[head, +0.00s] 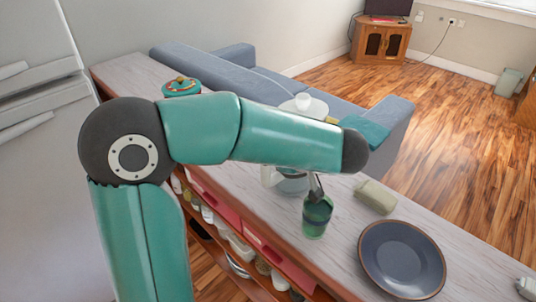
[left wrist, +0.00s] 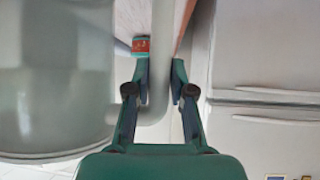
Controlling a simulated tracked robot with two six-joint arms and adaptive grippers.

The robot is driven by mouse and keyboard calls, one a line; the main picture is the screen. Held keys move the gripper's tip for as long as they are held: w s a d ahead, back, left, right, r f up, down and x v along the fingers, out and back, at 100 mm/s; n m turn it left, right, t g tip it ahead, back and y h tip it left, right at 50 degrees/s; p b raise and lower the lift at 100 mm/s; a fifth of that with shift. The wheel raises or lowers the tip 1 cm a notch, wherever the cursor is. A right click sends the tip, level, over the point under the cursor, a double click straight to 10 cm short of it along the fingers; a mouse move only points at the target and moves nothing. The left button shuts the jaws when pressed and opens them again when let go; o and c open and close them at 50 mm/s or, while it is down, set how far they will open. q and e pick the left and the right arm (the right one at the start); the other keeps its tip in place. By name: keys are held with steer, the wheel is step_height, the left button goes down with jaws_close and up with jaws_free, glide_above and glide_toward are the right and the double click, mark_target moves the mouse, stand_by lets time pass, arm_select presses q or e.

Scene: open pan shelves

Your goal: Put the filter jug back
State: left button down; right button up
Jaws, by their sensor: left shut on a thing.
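In the left wrist view, the filter jug (left wrist: 55,85) is a large, pale grey-green translucent body filling the left side. Its pale upright handle (left wrist: 160,85) runs between the fingers of my left gripper (left wrist: 160,90), which is shut on it. In the head view, my left forearm crosses in front and hides that gripper and the grip. A pale round top (head: 304,106) shows above the forearm, and a clear vessel with a pale handle (head: 290,184) shows below it. I cannot tell whether both belong to the jug. My right gripper is not in view.
On the long counter (head: 345,262) are a green cup (head: 317,217), a dark plate (head: 402,260), a pale green block (head: 375,197) and a round teal-and-red thing (head: 181,87). Shelves (head: 245,245) with several dishes lie below. A sofa (head: 245,75) stands behind.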

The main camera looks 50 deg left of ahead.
arm_select(q)
steer(key=c, duration=0.9)
jaws_free()
steer(key=shift+c, duration=0.3)
steer(key=c, duration=0.3)
steer(key=shift+d+r, duration=0.1)
steer(key=shift+p+v, duration=0.85)
steer(key=shift+v, duration=3.3)
